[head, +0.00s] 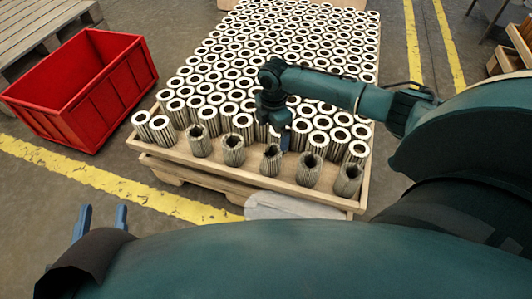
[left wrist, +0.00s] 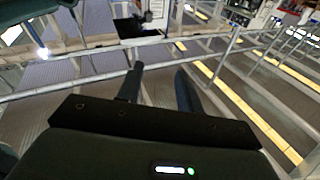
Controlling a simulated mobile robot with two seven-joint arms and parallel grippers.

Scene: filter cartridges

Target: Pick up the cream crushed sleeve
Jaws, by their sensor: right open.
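Several sleeves with dented, irregular dark openings stand upright along the front edge of the pallet, such as one at the left (head: 200,142), one in the middle (head: 271,161) and one at the right (head: 348,180). They look beige to grey-brown; I cannot tell which is the cream crushed one. My right gripper (head: 279,138) is open, pointing down over the front rows near the middle dented sleeve; its fingers are partly hidden, and contact cannot be judged. My left gripper (head: 101,220) is open and empty at the lower left, away from the pallet; its spread fingers also show in the left wrist view (left wrist: 160,88).
Many white-topped round cartridges (head: 215,98) stand packed on the wooden pallet tray (head: 250,183). A red, empty-looking crate (head: 92,122) stands left of it. A wooden pallet (head: 40,25) lies at the far left.

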